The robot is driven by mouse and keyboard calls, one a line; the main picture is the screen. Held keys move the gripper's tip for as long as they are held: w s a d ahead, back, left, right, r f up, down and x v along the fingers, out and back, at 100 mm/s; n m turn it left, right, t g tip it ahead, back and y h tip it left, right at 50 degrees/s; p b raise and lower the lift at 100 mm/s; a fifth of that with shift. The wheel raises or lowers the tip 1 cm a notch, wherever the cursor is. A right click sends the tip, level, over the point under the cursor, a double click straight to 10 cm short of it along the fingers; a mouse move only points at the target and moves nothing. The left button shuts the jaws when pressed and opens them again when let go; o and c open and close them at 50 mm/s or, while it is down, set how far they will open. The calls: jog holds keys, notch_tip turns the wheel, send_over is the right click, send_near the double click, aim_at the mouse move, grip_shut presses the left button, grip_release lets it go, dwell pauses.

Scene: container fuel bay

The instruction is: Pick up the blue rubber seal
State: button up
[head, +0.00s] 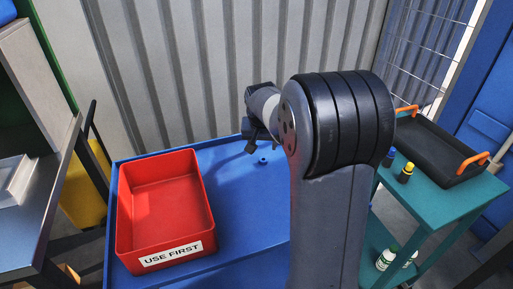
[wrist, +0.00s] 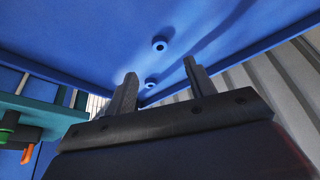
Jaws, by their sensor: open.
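A small blue ring, which looks like the blue rubber seal (head: 263,160), lies on the blue tabletop (head: 235,185) just right of my gripper (head: 250,146) in the head view. The wrist view shows two similar small blue rings, one nearer the top (wrist: 159,43) and one lower (wrist: 150,83); I cannot tell which matches the head view's ring. My gripper in the wrist view (wrist: 161,78) has its two fingers apart with nothing held. The lower ring shows between the fingers, apart from them. My arm hides part of the tabletop in the head view.
A red bin (head: 122,222) labelled "USE FIRST" stands empty on the table's left. A teal cart (head: 440,205) at right carries a black tray (head: 440,152) with orange handles and small bottles. A corrugated wall (head: 200,70) stands behind the table.

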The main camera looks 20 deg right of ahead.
send_over(263, 160)
jog(key=s+a, duration=0.1)
jog(key=s, duration=0.2)
jog(key=f, duration=0.5)
jog(key=shift+w+a+b, duration=0.1)
jog(key=shift+w+b, duration=0.15)
jog(key=shift+b, duration=0.1)
jog(key=shift+b+x, duration=0.4)
jog(key=shift+x, duration=2.25)
jog(key=shift+c, duration=0.3)
jog(key=c, duration=1)
jog(key=shift+r, duration=0.1)
